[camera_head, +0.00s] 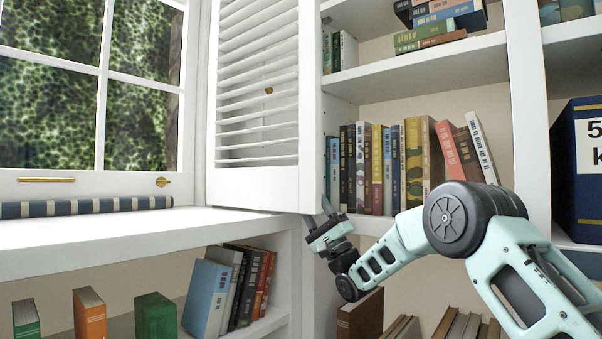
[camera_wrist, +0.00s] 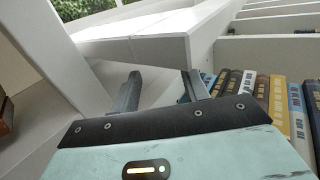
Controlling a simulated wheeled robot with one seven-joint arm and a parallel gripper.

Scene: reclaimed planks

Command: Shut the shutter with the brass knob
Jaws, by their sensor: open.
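The white louvered shutter (camera_head: 257,180) stands open beside the window, in front of the bookshelf. Its small brass knob (camera_head: 268,90) sits on the slatted face, right of the middle. My gripper (camera_head: 322,212) is open and empty at the shutter's lower right corner, just below and beside its edge. In the wrist view the shutter's lower end (camera_wrist: 140,50) lies beyond the two spread fingers (camera_wrist: 160,88). I cannot tell whether a finger touches it. The knob is not visible in the wrist view.
The window (camera_head: 90,90) has a brass latch (camera_head: 46,179) low on its frame. A striped cushion (camera_head: 85,206) lies on the white sill (camera_head: 140,228). Rows of books (camera_head: 385,160) fill the shelf right of the shutter. More books (camera_head: 228,290) stand below the sill.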

